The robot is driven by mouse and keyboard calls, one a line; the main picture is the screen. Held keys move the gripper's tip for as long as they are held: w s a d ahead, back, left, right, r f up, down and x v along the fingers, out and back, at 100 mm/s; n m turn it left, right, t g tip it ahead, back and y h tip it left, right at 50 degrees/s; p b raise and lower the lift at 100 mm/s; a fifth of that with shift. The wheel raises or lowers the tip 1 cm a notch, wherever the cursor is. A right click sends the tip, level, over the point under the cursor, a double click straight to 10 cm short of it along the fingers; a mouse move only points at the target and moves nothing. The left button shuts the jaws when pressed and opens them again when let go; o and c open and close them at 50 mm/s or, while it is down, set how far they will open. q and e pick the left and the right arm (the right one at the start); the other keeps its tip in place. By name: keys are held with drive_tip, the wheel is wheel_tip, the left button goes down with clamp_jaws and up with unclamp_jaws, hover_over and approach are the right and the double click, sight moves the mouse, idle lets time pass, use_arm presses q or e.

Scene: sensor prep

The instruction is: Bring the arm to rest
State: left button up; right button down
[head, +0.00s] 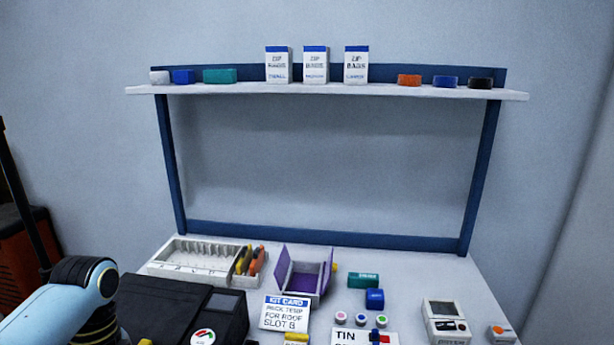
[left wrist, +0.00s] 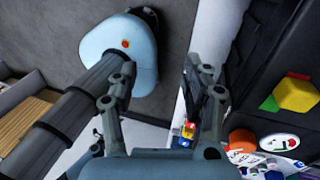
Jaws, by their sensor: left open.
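My left arm (head: 58,308) comes in at the lower left of the head view, beside the black case. Its gripper is outside that view. In the left wrist view my left gripper (left wrist: 158,92) is open, its two fingers wide apart with nothing between them. Beyond the fingers are the floor and a strip of pale table edge. The black case is to the right of the fingers, apart from them. My right arm and gripper do not show in either view.
The black case (head: 165,308) stands on the table close to my left arm. Behind it are a white compartment tray (head: 165,262) and an open purple box (head: 303,277). A kit card (head: 285,312) stands in front. A shelf (head: 330,91) spans the back.

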use_arm(q)
drive_tip(key=s+f+n+t, duration=0.2)
drive_tip(key=s+f+n, duration=0.7)
drive_tip(key=s+f, duration=0.6)
drive_tip(key=s+d+f+n+t+y, duration=0.1)
drive_tip(key=s+f+n+t, duration=0.1)
drive_tip(key=s+f+n, duration=0.7)
drive_tip(key=s+f, duration=0.6)
drive_tip(key=s, duration=0.5)
drive_tip(key=shift+s, duration=0.25)
drive_tip(key=shift+w+d, duration=0.1)
drive_tip(key=shift+o, duration=0.3)
